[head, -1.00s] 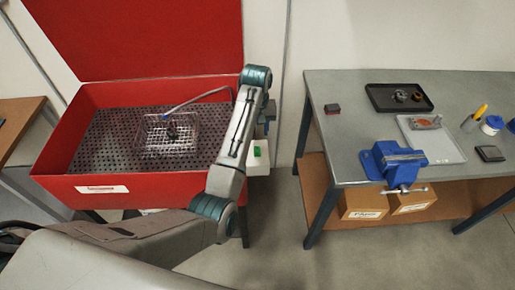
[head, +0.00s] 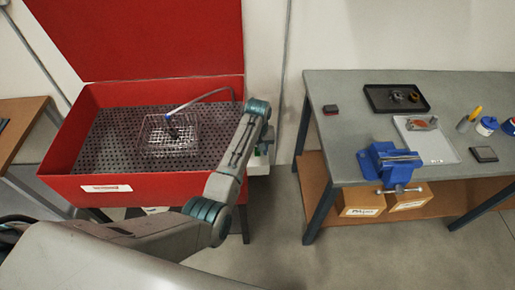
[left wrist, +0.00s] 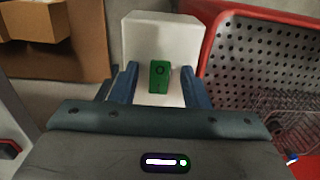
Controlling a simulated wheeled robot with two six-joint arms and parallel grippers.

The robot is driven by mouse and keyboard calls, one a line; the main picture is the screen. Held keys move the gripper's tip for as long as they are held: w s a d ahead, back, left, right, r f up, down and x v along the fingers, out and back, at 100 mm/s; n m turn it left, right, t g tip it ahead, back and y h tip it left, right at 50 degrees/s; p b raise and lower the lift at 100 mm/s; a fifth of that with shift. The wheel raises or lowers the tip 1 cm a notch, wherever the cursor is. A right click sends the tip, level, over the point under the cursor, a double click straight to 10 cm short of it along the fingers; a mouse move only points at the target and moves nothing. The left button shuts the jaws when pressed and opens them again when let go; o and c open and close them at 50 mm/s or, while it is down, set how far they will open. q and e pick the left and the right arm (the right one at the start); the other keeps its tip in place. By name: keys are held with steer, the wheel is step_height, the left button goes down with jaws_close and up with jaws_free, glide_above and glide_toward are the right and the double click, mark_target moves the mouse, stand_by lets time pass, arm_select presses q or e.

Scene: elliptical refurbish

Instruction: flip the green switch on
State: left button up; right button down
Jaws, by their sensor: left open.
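The green switch (left wrist: 159,77) sits on the front of a white box (left wrist: 161,40) in the left wrist view. In the head view the white box (head: 258,161) hangs at the right side of the red basin, partly hidden by my left arm. My left gripper (left wrist: 160,68) is open, its two blue fingers on either side of the switch in the picture. I cannot tell whether they touch it. In the head view my left gripper (head: 265,146) is over the box and mostly hidden behind the wrist. My right gripper is not in view.
The red basin (head: 70,186) with a perforated floor holds a wire basket (head: 160,150). A grey workbench (head: 350,130) at the right carries a blue vise (head: 388,162), a black tray (head: 375,92) and small items. Open floor lies between basin and bench.

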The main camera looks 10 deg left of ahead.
arm_select(q)
jaws_close()
steer(key=shift+w+a+g+h, duration=0.1)
steer(key=shift+w+g+h, duration=0.25)
steer(key=shift+g, duration=0.55)
steer(key=shift+w+g+b, duration=0.1)
steer(key=shift+g+b, duration=0.3)
steer(key=shift+g, duration=0.3)
steer(key=shift+r, duration=0.1)
jaws_free()
